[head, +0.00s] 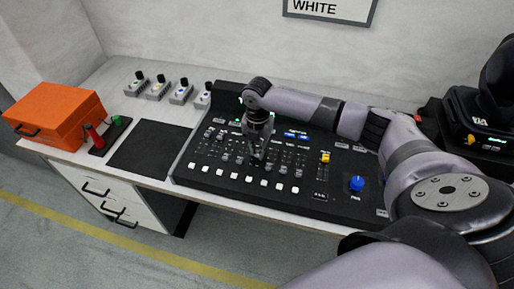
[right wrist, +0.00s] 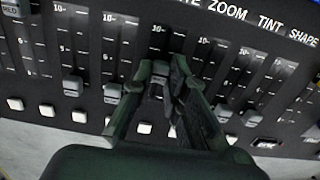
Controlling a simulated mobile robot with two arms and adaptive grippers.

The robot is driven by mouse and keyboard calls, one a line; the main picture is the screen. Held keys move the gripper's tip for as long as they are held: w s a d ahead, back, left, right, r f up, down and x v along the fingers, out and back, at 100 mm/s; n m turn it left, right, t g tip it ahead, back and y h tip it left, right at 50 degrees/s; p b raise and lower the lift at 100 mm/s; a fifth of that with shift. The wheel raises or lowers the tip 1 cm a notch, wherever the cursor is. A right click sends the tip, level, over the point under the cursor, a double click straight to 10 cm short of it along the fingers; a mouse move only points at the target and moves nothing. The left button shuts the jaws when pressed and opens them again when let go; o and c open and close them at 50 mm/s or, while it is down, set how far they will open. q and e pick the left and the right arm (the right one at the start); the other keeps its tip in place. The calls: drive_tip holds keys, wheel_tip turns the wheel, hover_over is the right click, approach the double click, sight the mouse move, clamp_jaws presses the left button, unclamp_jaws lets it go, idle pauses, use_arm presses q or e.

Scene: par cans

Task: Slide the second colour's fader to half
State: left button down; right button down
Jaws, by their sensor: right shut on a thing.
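The black lighting console (head: 335,207) lies on the bench, with rows of grey fader caps and white buttons. My right gripper (head: 256,154) reaches down over the middle of its fader rows. In the right wrist view my right gripper (right wrist: 167,72) is shut on a grey fader cap (right wrist: 156,89), partly hidden between the fingers. That cap sits below the 10 mark of its slot. Other caps (right wrist: 72,86) stand in slots to the left and right. I cannot read which colour the gripped fader carries. My left gripper is not in view.
An orange case (head: 58,115), a black mat (head: 150,148) and several small boxes with knobs (head: 158,90) lie left of the console. A blue knob (head: 357,183) and a yellow cap (head: 325,157) stand on its right part. A WHITE sign (head: 330,8) hangs behind.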

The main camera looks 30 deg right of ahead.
sight(257, 152)
drive_tip(key=c, duration=1.6)
unclamp_jaws()
drive_tip(key=shift+o, duration=0.2)
drive_tip(key=shift+r, duration=0.1)
wheel_tip(257, 152, up, 12)
